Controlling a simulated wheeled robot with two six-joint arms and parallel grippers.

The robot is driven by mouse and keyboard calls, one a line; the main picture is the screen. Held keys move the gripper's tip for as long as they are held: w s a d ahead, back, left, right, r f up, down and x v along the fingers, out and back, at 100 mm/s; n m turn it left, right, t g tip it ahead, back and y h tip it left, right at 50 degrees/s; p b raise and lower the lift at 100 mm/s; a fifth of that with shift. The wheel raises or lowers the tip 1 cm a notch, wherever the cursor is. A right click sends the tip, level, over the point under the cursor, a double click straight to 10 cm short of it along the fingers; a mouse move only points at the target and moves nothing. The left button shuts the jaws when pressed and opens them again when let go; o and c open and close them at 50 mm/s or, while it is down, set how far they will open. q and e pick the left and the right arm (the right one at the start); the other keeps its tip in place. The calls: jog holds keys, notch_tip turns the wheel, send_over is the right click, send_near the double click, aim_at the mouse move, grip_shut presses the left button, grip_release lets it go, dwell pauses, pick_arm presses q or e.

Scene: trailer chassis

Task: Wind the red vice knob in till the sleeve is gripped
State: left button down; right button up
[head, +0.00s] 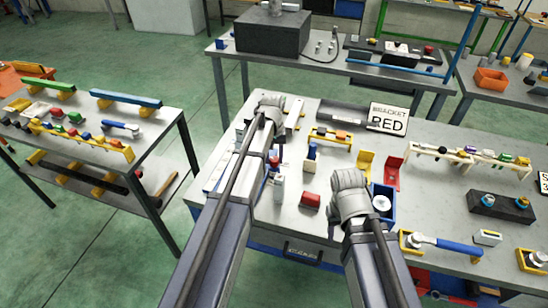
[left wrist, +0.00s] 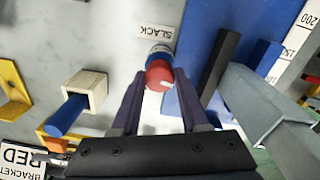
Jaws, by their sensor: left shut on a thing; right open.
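My left gripper (head: 272,152) points down at the left part of the bench. In the left wrist view its two dark fingers (left wrist: 161,78) are on either side of the red vice knob (left wrist: 158,72), shut on it. The knob has a pale mark and a blue part behind it, next to a SLACK label (left wrist: 155,33). A square, pale, hollow piece on a blue peg (left wrist: 68,114) stands left of the fingers; I cannot tell if it is the sleeve. My right gripper (head: 352,200) hangs over the bench, its fingers mostly hidden; it is open.
A grey block (left wrist: 250,88) and a dark bar (left wrist: 219,72) stand close to the left gripper's right.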

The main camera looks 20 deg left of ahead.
aim_at(274, 158)
pick_arm(q)
jog(key=m, duration=0.4)
jog(key=shift+m, duration=2.6)
jog(key=shift+c, duration=2.1)
grip_release()
notch_tip(274, 158, up, 8)
jog(key=p, duration=0.8)
jog(key=shift+w, duration=0.1)
jog(key=shift+f, duration=0.1)
